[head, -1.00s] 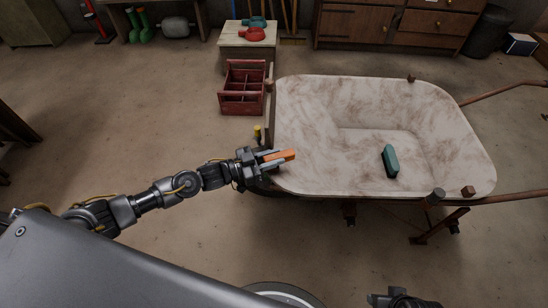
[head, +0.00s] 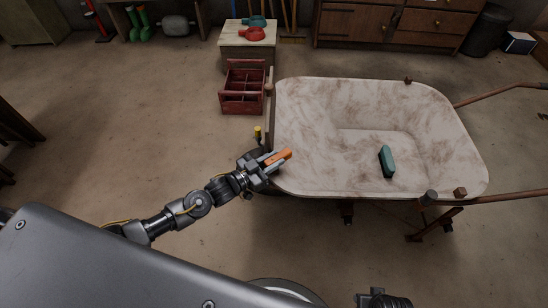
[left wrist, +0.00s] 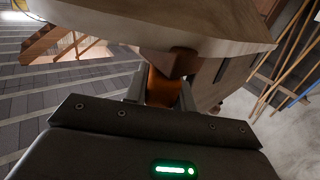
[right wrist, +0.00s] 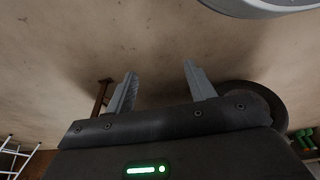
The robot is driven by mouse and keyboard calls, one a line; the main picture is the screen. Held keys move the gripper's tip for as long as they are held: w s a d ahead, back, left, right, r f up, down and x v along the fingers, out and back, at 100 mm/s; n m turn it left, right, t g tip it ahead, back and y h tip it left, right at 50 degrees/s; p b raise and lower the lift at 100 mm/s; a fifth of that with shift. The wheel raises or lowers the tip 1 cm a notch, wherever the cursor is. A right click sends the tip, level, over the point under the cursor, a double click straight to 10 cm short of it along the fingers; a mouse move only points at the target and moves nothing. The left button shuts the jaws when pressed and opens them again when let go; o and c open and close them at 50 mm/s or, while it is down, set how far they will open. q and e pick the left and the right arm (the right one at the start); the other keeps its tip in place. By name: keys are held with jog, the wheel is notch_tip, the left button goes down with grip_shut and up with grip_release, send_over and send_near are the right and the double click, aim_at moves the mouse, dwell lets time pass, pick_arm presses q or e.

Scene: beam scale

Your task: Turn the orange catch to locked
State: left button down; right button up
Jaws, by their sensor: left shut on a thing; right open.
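The orange catch (head: 279,156) is at the left rim of the pale, rust-stained wheelbarrow tray (head: 310,110). It points up and to the right in the head view. My left gripper (head: 270,163) is shut on it, with a finger along each side. In the left wrist view the orange catch (left wrist: 160,88) shows between the fingers, under the tray's edge, partly hidden by the gripper body. My right gripper (right wrist: 158,85) is open and empty over bare floor; in the head view only part of it (head: 384,300) shows at the bottom edge. I see no locked mark.
The wheelbarrow's rusty handle (head: 505,198) sticks out right. Floor at left is clear.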

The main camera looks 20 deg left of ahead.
pick_arm(q)
jog(key=shift+r, duration=0.1)
jog(key=c, duration=1.4)
grip_release()
jog(key=shift+c, duration=0.2)
jog(key=v, duration=1)
jog(key=shift+s+a, duration=0.3)
